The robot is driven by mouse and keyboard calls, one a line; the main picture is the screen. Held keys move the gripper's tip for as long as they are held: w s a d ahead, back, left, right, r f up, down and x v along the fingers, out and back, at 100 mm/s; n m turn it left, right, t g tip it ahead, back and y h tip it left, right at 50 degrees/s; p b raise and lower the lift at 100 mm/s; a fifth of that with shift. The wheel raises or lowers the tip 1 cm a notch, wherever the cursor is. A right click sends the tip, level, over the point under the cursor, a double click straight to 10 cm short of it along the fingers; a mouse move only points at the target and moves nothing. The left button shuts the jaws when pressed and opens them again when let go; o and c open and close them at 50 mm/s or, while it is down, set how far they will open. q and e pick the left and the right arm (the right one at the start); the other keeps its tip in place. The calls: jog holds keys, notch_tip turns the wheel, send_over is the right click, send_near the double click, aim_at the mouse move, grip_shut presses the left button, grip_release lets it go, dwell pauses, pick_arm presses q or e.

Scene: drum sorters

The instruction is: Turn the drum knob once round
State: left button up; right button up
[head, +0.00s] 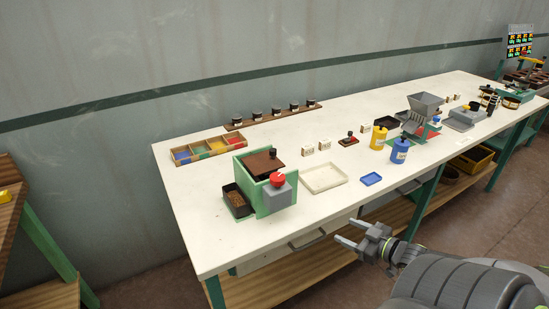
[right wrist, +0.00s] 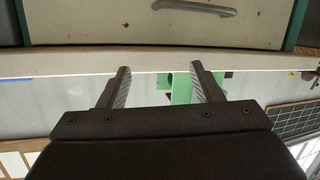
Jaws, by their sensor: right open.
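A green drum sorter (head: 250,192) with a brown lid (head: 262,163) stands near the left front of the white workbench. A red round knob (head: 278,179) shows above a grey block (head: 279,196) on its right side. A small black knob sits on the lid. My right gripper (head: 348,231) is open and empty, in front of the bench edge, to the right of the sorter and apart from it. In the right wrist view its two fingers (right wrist: 160,75) are spread with nothing gripped between them. My left gripper is not in view.
A black tray of brown grains (head: 238,212) sits beside the sorter's left side. A drawer with a handle (head: 307,240) is under the bench edge.

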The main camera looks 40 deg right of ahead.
jog(key=w+a+r+n+t+y+p, duration=0.1)
jog(key=w+a+r+y, duration=0.2)
jog(key=r, duration=0.5)
jog(key=a+r+n+t+y+p, duration=0.1)
jog(key=a+r+y+p, duration=0.2)
jog(key=r, duration=0.6)
jog(key=b, duration=0.4)
send_near(271, 175)
jog(key=shift+w+a+f, duration=0.1)
jog(key=shift+w+a, duration=0.1)
jog(key=shift+w, duration=0.45)
jog(key=b+x, duration=0.7)
jog(key=shift+f, duration=0.2)
pick_arm(q)
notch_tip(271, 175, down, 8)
jog(key=b, duration=0.2)
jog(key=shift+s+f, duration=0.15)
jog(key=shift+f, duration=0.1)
pick_arm(e)
jog(key=shift+w+a+r, duration=0.1)
jog(key=shift+w, duration=0.3)
jog(key=shift+w+a+r, duration=0.15)
jog(key=shift+w, duration=0.25)
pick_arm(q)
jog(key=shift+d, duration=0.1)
pick_arm(e)
jog(key=c, duration=1)
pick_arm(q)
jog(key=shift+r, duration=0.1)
